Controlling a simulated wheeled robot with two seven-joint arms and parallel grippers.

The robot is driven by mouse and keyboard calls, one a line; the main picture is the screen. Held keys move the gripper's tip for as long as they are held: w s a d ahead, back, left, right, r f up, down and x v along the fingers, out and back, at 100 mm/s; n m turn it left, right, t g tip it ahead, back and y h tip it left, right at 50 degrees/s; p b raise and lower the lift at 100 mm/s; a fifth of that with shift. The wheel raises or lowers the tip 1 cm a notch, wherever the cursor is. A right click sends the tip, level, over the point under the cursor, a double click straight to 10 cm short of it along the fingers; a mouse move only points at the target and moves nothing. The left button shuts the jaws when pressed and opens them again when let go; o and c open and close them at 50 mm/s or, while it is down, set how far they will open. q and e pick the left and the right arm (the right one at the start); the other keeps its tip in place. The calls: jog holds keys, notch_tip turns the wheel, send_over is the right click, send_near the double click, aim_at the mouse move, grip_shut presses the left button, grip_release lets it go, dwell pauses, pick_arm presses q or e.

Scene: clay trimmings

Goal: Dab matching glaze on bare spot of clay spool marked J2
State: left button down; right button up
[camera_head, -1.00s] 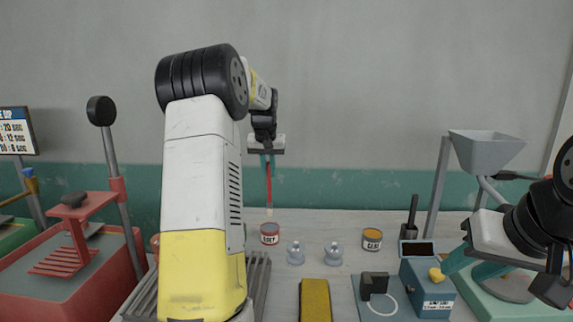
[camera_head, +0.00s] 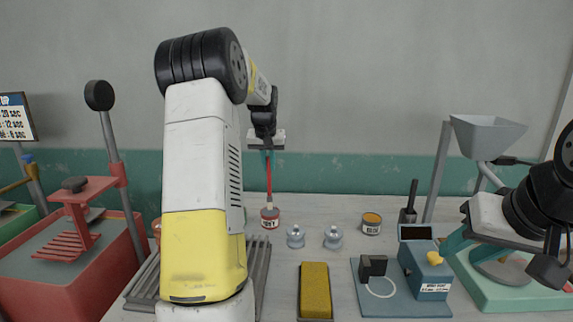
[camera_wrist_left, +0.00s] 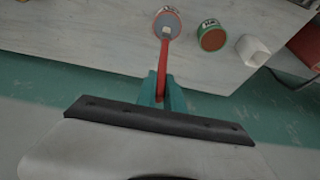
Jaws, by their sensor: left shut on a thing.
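My left gripper (camera_head: 267,147) is shut on a brush with a red handle (camera_head: 269,175), held upright with its pale tip down. The tip is at the mouth of a red-labelled jar (camera_head: 270,223). The left wrist view shows the brush (camera_wrist_left: 165,62) with its tip over that jar's greyish contents (camera_wrist_left: 172,21); I cannot tell how deep it is.
A yellow block (camera_head: 315,285) lies at the front centre. A blue-grey device (camera_head: 425,272) with a small screen and a plate stands right of it. A hopper stand (camera_head: 487,135) is at the right, a red press (camera_head: 80,245) at the left. Bare table lies around the spools.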

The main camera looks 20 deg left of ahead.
pick_arm(q)
jog(key=shift+f, duration=0.6)
dwell(1.4)
jog(key=shift+r, duration=0.1)
jog(key=shift+r, duration=3.5)
